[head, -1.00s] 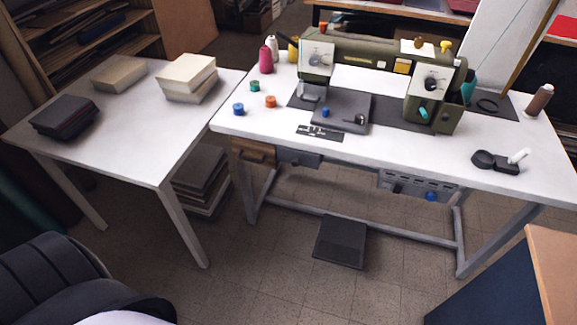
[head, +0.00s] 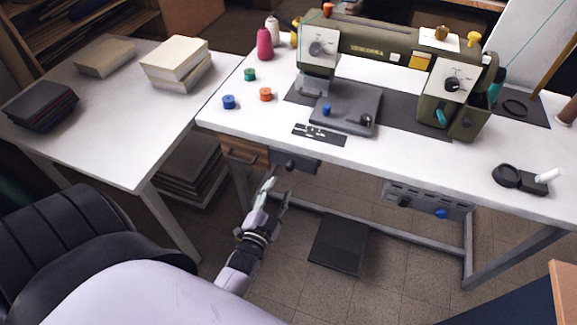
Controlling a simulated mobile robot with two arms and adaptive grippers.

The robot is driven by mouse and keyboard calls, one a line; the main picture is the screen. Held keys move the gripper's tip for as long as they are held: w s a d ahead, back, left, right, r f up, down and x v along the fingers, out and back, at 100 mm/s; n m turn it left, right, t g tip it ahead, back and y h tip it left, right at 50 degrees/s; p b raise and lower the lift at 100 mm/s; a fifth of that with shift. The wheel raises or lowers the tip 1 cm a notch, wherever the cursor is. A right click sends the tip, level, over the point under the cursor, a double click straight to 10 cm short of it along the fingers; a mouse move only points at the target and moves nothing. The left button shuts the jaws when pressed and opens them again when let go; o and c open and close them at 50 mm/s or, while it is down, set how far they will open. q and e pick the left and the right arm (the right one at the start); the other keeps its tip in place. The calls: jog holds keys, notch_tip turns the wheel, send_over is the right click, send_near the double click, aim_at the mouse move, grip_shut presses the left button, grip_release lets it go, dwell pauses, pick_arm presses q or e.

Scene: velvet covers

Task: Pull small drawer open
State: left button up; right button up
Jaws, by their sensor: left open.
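A small wooden drawer (head: 243,152) hangs under the left end of the white sewing table (head: 400,165). Its front looks shut. A grey box (head: 295,161) with a dark knob hangs just right of it. My left gripper (head: 279,188) is open and empty, below and in front of the grey box and to the lower right of the drawer in the picture. Its fingers point up toward the table's underside and appear apart from the drawer. My right gripper is not in view.
A green sewing machine (head: 385,60) and thread spools stand on the table. A side table (head: 110,140) with book stacks is at left. A black chair (head: 70,235) is at lower left. A foot pedal (head: 338,244) lies on the floor beneath.

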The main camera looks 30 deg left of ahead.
aim_at(288, 170)
pick_arm(q)
jog(key=b+x, duration=0.2)
jog(key=x, duration=0.5)
jog(key=shift+w+a+f+b, duration=0.1)
jog(key=shift+w+f+b, duration=0.05)
jog(key=shift+w+b, duration=0.25)
jog(key=shift+w+a, duration=0.1)
jog(key=shift+w, duration=0.4)
jog(key=shift+c, duration=0.5)
grip_shut()
jog(key=shift+s, duration=0.1)
